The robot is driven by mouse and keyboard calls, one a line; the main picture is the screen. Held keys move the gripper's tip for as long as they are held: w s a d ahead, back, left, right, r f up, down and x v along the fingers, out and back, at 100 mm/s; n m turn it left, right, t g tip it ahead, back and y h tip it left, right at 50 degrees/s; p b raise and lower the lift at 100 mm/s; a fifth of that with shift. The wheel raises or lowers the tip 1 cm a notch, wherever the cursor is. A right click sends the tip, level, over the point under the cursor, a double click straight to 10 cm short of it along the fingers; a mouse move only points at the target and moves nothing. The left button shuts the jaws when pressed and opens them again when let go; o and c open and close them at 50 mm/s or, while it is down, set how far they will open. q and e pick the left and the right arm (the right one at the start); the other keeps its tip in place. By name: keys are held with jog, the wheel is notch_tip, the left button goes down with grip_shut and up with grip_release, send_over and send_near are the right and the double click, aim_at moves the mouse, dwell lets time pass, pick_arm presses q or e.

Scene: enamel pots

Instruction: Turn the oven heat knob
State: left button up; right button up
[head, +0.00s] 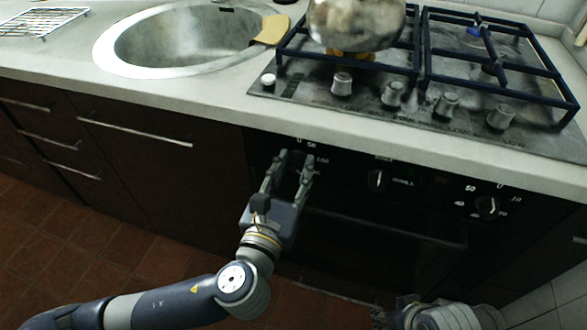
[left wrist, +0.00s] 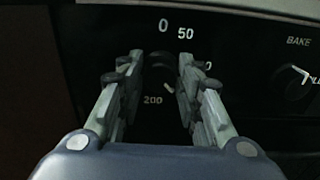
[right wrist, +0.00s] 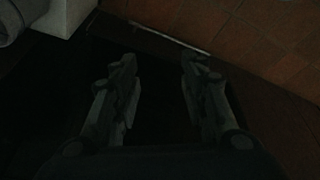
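The oven heat knob (left wrist: 168,88) is dark with a small light pointer mark. It sits on the black oven panel among the numbers 0, 50 and 200. My left gripper (head: 296,160) is at the left part of the panel with its fingers apart. In the left wrist view, the left gripper (left wrist: 160,66) has one finger on each side of the knob; I cannot tell whether they touch it. In the head view the fingers largely hide the knob. My right gripper (right wrist: 160,62) is open and empty, low in front of the oven.
Two other oven knobs (head: 377,180) (head: 487,206) are to the right on the panel. The oven handle (head: 390,228) runs below. Above are the counter edge, several hob knobs (head: 341,84), a pot (head: 355,22) and a sink (head: 180,45). Drawers are at left.

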pick_arm(q)
jog(key=c, duration=0.3)
jog(key=shift+c, duration=0.2)
